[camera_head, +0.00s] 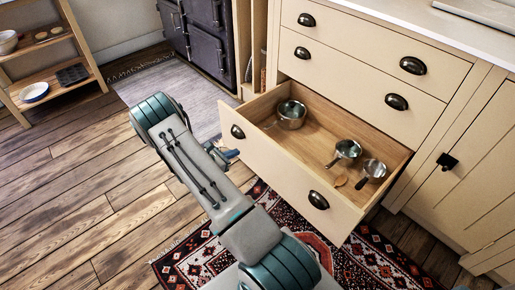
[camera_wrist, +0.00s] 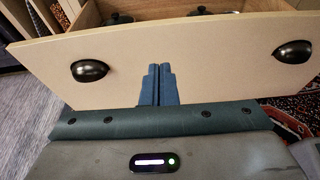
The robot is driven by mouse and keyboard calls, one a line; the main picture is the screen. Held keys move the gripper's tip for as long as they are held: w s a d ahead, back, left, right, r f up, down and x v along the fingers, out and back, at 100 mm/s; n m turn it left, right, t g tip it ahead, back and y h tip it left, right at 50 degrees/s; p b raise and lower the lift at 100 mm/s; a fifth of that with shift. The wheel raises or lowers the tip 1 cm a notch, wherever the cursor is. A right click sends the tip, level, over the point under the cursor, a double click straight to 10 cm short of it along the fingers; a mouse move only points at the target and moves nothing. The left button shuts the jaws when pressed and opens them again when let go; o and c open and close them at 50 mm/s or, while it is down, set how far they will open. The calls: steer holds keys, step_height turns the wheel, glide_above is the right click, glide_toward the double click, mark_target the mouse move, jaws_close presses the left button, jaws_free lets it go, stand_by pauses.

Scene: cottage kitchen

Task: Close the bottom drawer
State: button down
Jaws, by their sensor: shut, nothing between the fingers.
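The bottom drawer (camera_head: 280,180) is pulled well out of the cream cabinet. Inside lie a pot (camera_head: 291,114), two smaller pans (camera_head: 348,151) and a wooden spoon. Its front (camera_wrist: 210,68) has two dark cup handles, left (camera_wrist: 89,70) and right (camera_wrist: 292,51) in the wrist view. My gripper (camera_wrist: 159,70) has its blue fingers together and empty, in front of the drawer front between the two handles. I cannot tell whether the fingertips touch it. In the head view my gripper (camera_head: 228,155) is partly hidden by my arm, left of the drawer front.
Two closed drawers (camera_head: 350,76) are above, and a closed cupboard door (camera_head: 462,170) is at the right. A patterned red rug (camera_head: 365,262) lies below the drawer. A grey rug (camera_head: 175,90) lies before the dark stove (camera_head: 200,35). A wooden shelf (camera_head: 50,65) stands far left. The wooden floor at left is clear.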

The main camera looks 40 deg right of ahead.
mark_target(265, 140)
steer(key=b+x, duration=0.1)
steer(key=x, duration=0.3)
steer(key=b+x, duration=0.1)
steer(key=x, duration=0.8)
steer(key=shift+w+d+r+b, duration=0.1)
steer(key=shift+d+r+b, duration=0.1)
steer(key=shift+d+b, duration=0.25)
steer(key=shift+d, duration=0.2)
